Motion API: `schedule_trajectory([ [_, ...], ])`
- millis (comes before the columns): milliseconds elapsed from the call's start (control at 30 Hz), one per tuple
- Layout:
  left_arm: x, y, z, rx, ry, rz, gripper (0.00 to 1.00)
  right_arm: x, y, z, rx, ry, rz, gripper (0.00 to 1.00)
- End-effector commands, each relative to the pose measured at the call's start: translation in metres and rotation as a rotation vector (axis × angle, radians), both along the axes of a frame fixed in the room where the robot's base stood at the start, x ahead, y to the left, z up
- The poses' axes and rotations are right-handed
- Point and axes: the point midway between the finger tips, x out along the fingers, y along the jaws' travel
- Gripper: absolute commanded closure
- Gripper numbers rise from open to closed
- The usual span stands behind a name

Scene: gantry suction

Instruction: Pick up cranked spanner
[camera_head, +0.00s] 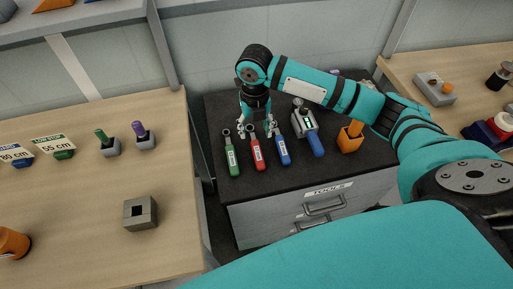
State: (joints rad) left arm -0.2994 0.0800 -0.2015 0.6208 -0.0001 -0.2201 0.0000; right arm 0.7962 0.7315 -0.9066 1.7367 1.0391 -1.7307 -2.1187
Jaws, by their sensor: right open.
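Three ring-ended spanners lie side by side on the black top of the tool cabinet: a green-handled one (233,160), a red-handled one (257,154) and a blue-handled one (283,151). Their labels are too small to read, so I cannot tell which is the cranked spanner. My right gripper (257,129) points down at the ring ends, its fingers spread, one on either side of the red spanner's upper end. I cannot tell whether it touches it. The blue spanner's upper end is partly hidden by a finger. My left gripper is not in view.
A grey tool with a blue handle (313,138) and an orange block holder (350,138) stand right of the spanners. The cabinet (320,205) has drawers labelled TOOLS. A wooden table (90,215) with small items is at left; another (468,70) is at right.

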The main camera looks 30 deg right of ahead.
Motion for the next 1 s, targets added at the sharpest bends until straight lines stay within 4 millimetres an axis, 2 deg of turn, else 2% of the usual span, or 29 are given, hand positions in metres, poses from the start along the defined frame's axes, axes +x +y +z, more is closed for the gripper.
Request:
schedule_trajectory([
  [100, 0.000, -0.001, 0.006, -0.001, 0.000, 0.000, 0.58, -0.001, 0.000, -0.023, 0.000, 0.003, -0.003, 0.46],
  [200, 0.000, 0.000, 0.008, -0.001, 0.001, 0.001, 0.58, 0.000, 0.000, -0.037, 0.000, 0.002, -0.002, 0.46],
  [467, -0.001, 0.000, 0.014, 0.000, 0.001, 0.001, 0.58, 0.001, -0.002, -0.055, 0.000, 0.002, -0.003, 0.46],
  [700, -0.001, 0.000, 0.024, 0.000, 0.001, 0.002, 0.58, 0.003, -0.006, -0.090, 0.000, 0.001, -0.003, 0.46],
  [833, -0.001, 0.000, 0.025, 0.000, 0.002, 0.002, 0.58, 0.003, -0.006, -0.098, 0.000, -0.001, -0.001, 0.46],
  [1000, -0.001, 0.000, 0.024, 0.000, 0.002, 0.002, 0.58, 0.004, -0.006, -0.099, 0.000, -0.002, -0.001, 0.46],
])
